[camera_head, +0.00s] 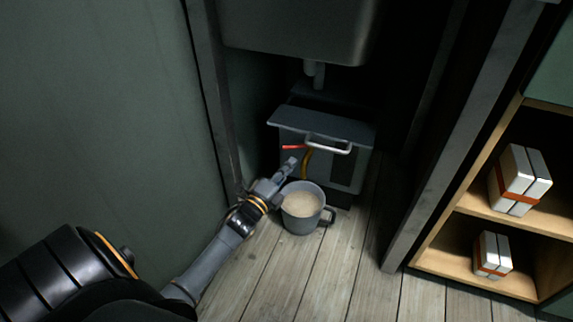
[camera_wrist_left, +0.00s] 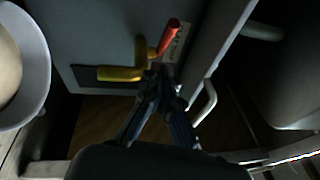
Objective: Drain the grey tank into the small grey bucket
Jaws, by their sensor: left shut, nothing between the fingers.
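The grey tank (camera_head: 345,172) stands under a sink, its lid on top and a pale handle (camera_head: 328,147) at the front edge. A valve with a red lever (camera_head: 293,147) and a curved yellow spout (camera_head: 306,163) sits on its front. The lever (camera_wrist_left: 170,36) and spout (camera_wrist_left: 120,73) also show in the left wrist view. The small grey bucket (camera_head: 303,224) stands upright on the floor before the tank, with cloudy beige liquid inside. My left gripper (camera_head: 288,166) is shut and empty, close to the valve; contact is unclear. My right gripper is out of view.
The sink (camera_head: 300,30) and its drain pipe (camera_head: 314,75) hang above the tank. Dark posts (camera_head: 455,140) frame the opening. A wooden shelf (camera_head: 470,275) with strapped white blocks (camera_head: 520,180) stands at right.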

